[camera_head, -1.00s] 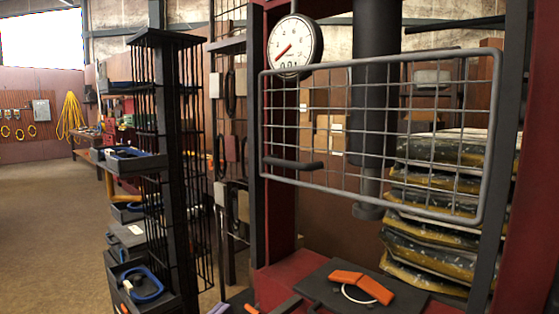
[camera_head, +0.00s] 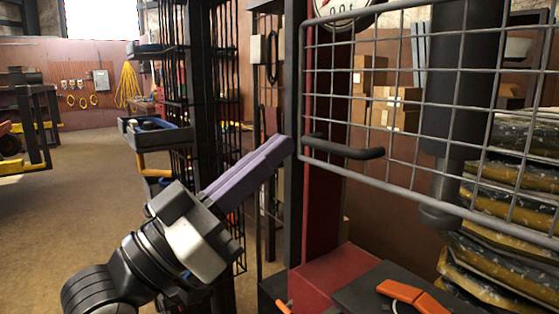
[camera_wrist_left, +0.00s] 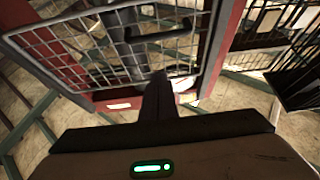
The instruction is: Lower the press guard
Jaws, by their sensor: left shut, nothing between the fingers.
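The press guard (camera_head: 400,185), a grey wire mesh in a tube frame, is raised across the front of the press. Its dark bar handle (camera_head: 345,149) sticks out at the lower left of the mesh. My left gripper (camera_head: 280,147) is shut and empty, its purple-grey fingers pointing up and right, a little left of the handle in the picture. In the left wrist view the shut fingers (camera_wrist_left: 158,85) point toward the guard (camera_wrist_left: 85,55), with the handle (camera_wrist_left: 160,33) beyond their tips. No contact shows. My right gripper is not in view.
The red press frame (camera_head: 325,210) stands behind the handle. An orange-handled tool (camera_head: 415,297) lies on the dark press bed below the guard. A dark rack (camera_head: 190,100) with bins stands to the left. Stacked sacks (camera_head: 510,190) are at the right. Open floor (camera_head: 75,220) lies at far left.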

